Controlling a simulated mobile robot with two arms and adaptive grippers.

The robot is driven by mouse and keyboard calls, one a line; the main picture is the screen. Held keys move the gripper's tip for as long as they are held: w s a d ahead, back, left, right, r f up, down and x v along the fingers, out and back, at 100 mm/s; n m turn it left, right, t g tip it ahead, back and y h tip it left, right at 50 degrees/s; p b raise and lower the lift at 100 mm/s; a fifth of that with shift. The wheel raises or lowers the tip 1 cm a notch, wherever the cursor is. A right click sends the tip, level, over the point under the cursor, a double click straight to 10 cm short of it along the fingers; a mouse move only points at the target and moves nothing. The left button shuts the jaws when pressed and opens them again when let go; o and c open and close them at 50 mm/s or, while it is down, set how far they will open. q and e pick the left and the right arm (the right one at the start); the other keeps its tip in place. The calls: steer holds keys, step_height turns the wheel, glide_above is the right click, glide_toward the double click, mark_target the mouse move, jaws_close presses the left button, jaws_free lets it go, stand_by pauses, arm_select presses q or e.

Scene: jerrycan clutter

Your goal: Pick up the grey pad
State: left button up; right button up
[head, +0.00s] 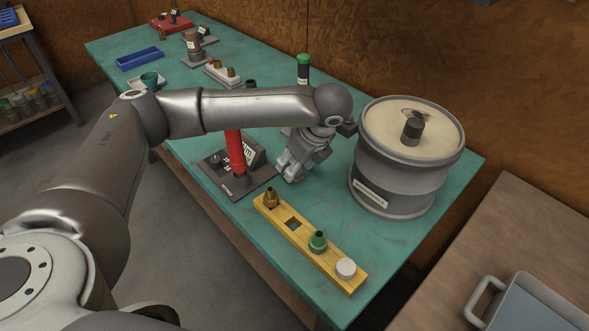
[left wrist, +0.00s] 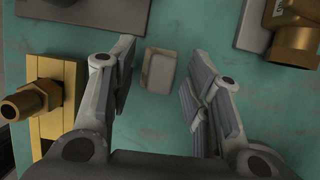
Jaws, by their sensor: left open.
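The grey pad (left wrist: 158,71) is a small pale grey block with rounded corners on the green tabletop (left wrist: 155,130) in the left wrist view. It lies between the fingertips of my open left gripper (left wrist: 156,64), with a narrow gap on each side. How high the fingers are above the table is hard to tell. In the head view my left gripper (head: 290,172) points down at the table between the red post and the large drum. The pad cannot be made out there, probably hidden behind the gripper. My right gripper is not in view.
A grey drum (head: 398,180) stands right of the gripper. A red post (head: 235,152) on a dark plate is to the left. A yellow rack (head: 294,238) with fittings lies in front. A green-capped bottle (head: 303,72) stands behind. Brass fittings (left wrist: 292,42) flank the fingers.

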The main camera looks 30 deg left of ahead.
arm_select(q)
steer(key=shift+a+f, duration=0.1)
steer(key=shift+f, duration=0.05)
jaws_close()
stand_by(0.4)
steer(key=shift+r, duration=0.65)
steer(key=s+d+r+p, duration=0.2)
steer(key=s+d+r, duration=0.4)
steer(key=s+r, duration=0.5)
steer(key=shift+s+r+p, duration=0.35)
steer(key=shift+s+r, duration=0.05)
steer(key=shift+s, duration=0.4)
